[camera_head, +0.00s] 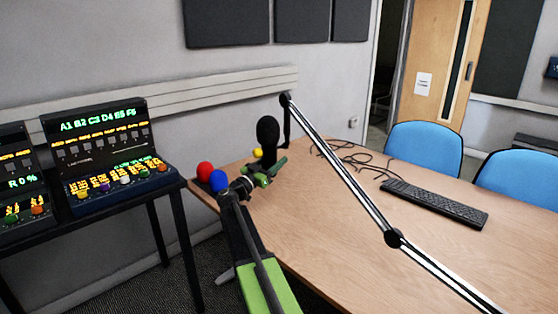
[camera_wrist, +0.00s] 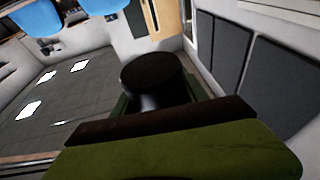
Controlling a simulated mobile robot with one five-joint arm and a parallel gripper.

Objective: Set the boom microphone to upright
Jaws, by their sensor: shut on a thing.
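The boom microphone has a black foam head (camera_head: 267,131) and a dark body below it, over the table's far left corner. It looks about upright, with the foam head on top. The black and silver boom arm (camera_head: 345,170) runs from a joint above right of the head down to the lower right. My green gripper (camera_head: 267,172) is shut on the microphone's lower body. In the wrist view the dark round microphone end (camera_wrist: 153,70) stands between my jaws (camera_wrist: 155,105), which hide its lower part.
A wooden table (camera_head: 310,215) carries a keyboard (camera_head: 435,203) and loose black cables (camera_head: 345,152). Red (camera_head: 205,171), blue (camera_head: 219,182) and yellow (camera_head: 257,153) balls show near my arm. Control panels (camera_head: 110,150) stand at left. Blue chairs (camera_head: 425,148) stand behind the table.

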